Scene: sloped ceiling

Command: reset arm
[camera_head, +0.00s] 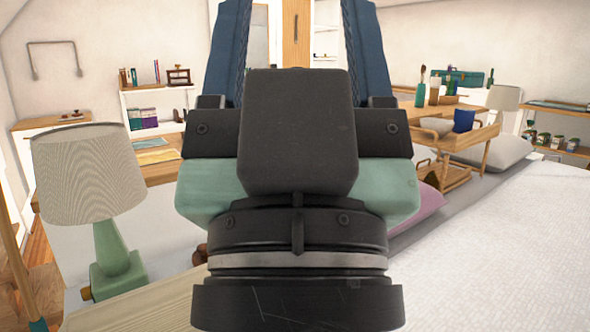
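My arm's end fills the middle of the head view, with a black round wrist joint at the bottom and a black block above it. My gripper (297,35) points away from me, up the picture. Its two blue finger links stand well apart, left and right of the black block, with a clear gap between them. The fingertips run out of the top of the frame. No held thing shows in the visible gap.
A lamp (90,180) with a green base stands close on the left. A white bed (500,235) fills the right. Behind are a white shelf (150,100), a wooden tray (470,140) holding a blue cup (464,121), and a wooden door (296,30).

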